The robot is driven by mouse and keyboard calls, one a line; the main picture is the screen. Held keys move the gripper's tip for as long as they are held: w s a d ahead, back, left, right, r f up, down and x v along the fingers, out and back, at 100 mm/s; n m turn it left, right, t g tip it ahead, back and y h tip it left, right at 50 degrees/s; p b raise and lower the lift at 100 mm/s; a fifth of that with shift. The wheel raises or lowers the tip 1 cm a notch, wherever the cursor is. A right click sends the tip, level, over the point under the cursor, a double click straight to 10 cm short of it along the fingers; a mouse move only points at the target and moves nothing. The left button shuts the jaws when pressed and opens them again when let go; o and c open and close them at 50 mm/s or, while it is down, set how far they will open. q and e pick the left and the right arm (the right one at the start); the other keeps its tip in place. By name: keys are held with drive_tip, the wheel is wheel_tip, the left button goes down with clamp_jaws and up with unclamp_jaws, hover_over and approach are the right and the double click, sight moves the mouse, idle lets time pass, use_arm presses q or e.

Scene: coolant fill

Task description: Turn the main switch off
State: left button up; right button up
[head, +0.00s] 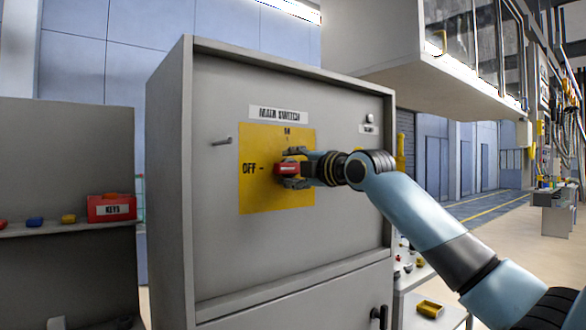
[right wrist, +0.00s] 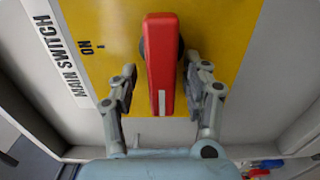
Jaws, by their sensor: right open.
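The main switch has a red handle (head: 287,169) on a yellow plate (head: 255,195) on the grey cabinet's front. In the right wrist view the red handle (right wrist: 161,70) lies crosswise to the ON mark, its white-marked end toward the picture's bottom. In the head view it lies level, toward the OFF mark (head: 249,169). My right gripper (head: 289,168) is at the handle. In the right wrist view its fingers (right wrist: 163,92) stand open on both sides of the handle, with a gap on each side. My left gripper is not in view.
A MAIN SWITCH label (head: 281,114) sits above the plate. A small metal peg (head: 221,141) sticks out left of it, and a lamp (head: 369,118) is at the upper right. A red KEYS box (head: 111,208) stands on a shelf at left.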

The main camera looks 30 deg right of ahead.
drive_tip(key=s, duration=1.2)
drive_tip(key=shift+d, duration=0.45)
drive_tip(key=shift+f, duration=0.1)
